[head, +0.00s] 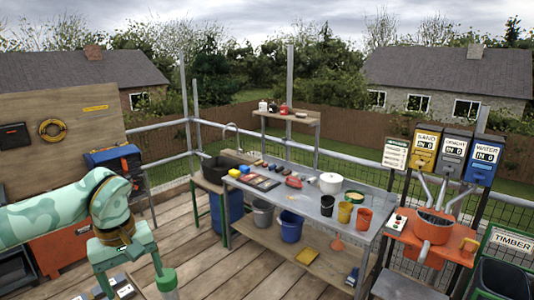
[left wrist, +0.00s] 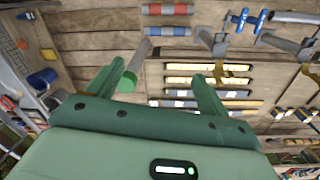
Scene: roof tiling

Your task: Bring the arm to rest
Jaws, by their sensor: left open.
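My left arm (head: 60,212) comes in from the left, and its green gripper (head: 132,275) points down over the lower left of the head view. In the left wrist view the gripper (left wrist: 152,82) has its two fingers spread apart with nothing held between them. A green-ended, pale cylindrical thing (head: 167,280) stands close beside the right finger in the head view. It also shows in the left wrist view (left wrist: 128,80), near the left finger; I cannot tell whether they touch. My right gripper is not in view.
A grey workbench (head: 335,212) with pots and tools stands ahead, buckets beneath it. An orange mixing station (head: 430,240) is at the right. A wooden board (head: 65,105) stands at the left. The plank floor (head: 205,265) between is mostly clear. Several tools lie below the gripper.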

